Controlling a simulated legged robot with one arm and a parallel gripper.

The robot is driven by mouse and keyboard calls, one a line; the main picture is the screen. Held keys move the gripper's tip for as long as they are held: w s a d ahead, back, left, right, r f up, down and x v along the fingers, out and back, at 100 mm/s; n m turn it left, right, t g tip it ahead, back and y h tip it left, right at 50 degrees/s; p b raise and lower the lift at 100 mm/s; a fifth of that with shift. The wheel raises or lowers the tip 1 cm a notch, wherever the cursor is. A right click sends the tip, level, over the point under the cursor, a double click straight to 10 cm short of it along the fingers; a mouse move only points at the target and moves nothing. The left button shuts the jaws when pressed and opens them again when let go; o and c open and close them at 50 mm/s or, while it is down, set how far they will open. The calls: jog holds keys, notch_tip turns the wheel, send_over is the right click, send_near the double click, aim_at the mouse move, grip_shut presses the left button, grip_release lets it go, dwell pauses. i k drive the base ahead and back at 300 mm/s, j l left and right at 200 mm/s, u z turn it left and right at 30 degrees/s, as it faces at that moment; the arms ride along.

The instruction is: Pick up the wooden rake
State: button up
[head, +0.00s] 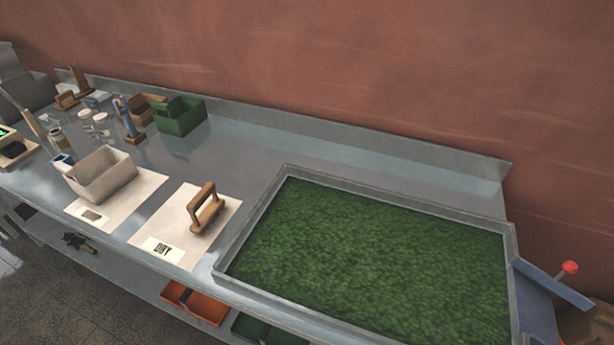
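A brown wooden tool (207,208) with a raised loop-like handle, which seems to be the wooden rake, lies on a pale mat (178,232) in the head view. The mat has a dark-lettered label at its front edge. The tool is left of a large metal-rimmed tray (250,222) filled with green material. Its underside is hidden, so I cannot see any teeth. My gripper is not in view.
A pale bin (100,173) stands on another mat left of the tool. Green (181,116) and brown boxes, a blue-handled tool (127,117) and small jars stand farther back. The metal counter (232,157) behind the tool is clear.

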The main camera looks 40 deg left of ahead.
aim_at(200, 224)
jog(key=u, duration=2.4)
jog(key=i+j+z, duration=0.15)
jog(key=z, duration=0.25)
jog(key=i+j+z, duration=0.1)
jog(key=z, duration=0.25)
jog(key=i+j+z, duration=0.1)
jog(key=j+z, duration=0.3)
jog(key=i+j, duration=0.1)
jog(key=j, duration=0.25)
jog(key=i+j+z, duration=0.15)
jog(key=j, duration=0.6)
jog(key=i+j+z, duration=0.1)
jog(key=j, duration=0.3)
jog(key=i, duration=0.05)
